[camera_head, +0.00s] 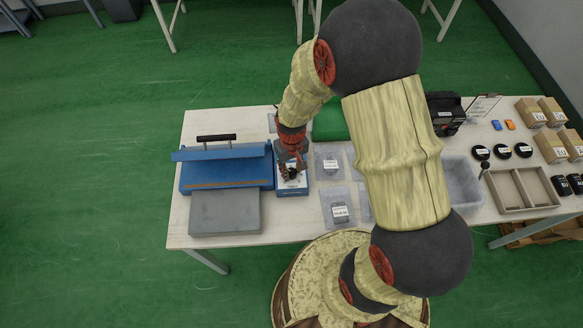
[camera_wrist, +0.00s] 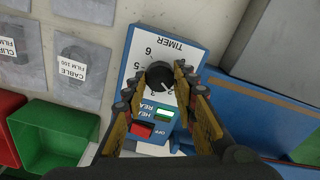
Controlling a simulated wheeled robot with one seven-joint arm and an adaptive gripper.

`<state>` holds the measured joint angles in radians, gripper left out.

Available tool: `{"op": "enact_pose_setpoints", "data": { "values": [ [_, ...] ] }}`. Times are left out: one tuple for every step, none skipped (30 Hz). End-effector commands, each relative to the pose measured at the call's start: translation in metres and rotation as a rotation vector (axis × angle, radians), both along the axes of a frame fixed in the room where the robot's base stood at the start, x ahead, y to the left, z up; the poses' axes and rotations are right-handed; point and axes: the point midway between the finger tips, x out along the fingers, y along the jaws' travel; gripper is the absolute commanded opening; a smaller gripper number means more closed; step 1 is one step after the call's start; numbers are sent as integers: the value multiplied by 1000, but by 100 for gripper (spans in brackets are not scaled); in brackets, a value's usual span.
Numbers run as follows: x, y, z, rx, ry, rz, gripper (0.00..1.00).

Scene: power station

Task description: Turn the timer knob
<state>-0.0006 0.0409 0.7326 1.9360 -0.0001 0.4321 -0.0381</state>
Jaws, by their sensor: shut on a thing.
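The timer knob (camera_wrist: 158,76) is a round black dial on a white panel marked TIMER with numbers, in the wrist view. The panel belongs to a small blue timer box (camera_head: 293,188) on the table in the head view. My gripper (camera_wrist: 158,90) is over the panel with one finger on each side of the knob, shut on it. In the head view my gripper (camera_head: 291,170) reaches down onto the box and partly hides the knob. A red switch (camera_wrist: 141,130) marked OFF and a lit green indicator (camera_wrist: 163,114) sit below the knob.
A blue sealing machine (camera_head: 225,172) with a black handle stands left of the box, with a grey block (camera_head: 224,212) in front. Labelled film bags (camera_head: 338,205) lie to the right. A green bin (camera_wrist: 45,135) and a red bin (camera_wrist: 8,125) are close by.

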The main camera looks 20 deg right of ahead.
Motion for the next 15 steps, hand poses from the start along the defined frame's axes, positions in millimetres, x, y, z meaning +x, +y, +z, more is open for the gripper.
{"op": "enact_pose_setpoints", "data": {
  "values": [
    [0, 0, 1, 0, 0, -27, 2],
    [0, 0, 1, 0, 0, -42, 2],
    [0, 0, 1, 0, 0, -61, 2],
    [0, 0, 1, 0, 0, -75, 2],
    [0, 0, 0, 0, 0, -87, 2],
    [0, 0, 0, 0, 0, -101, 2],
    [0, 0, 0, 0, 0, -111, 2],
    [0, 0, 0, 0, 0, -119, 2],
    [0, 0, 0, 0, 0, -129, 2],
    [0, 0, 0, 0, 0, -135, 2],
    [0, 0, 0, 0, 0, -141, 2],
    [0, 0, 0, 0, 0, -146, 2],
    [0, 0, 0, 0, 0, -149, 2],
    [0, 0, 0, 0, 0, -151, 2],
    [0, 0, 0, 0, 0, -154, 2]
  ]
}}
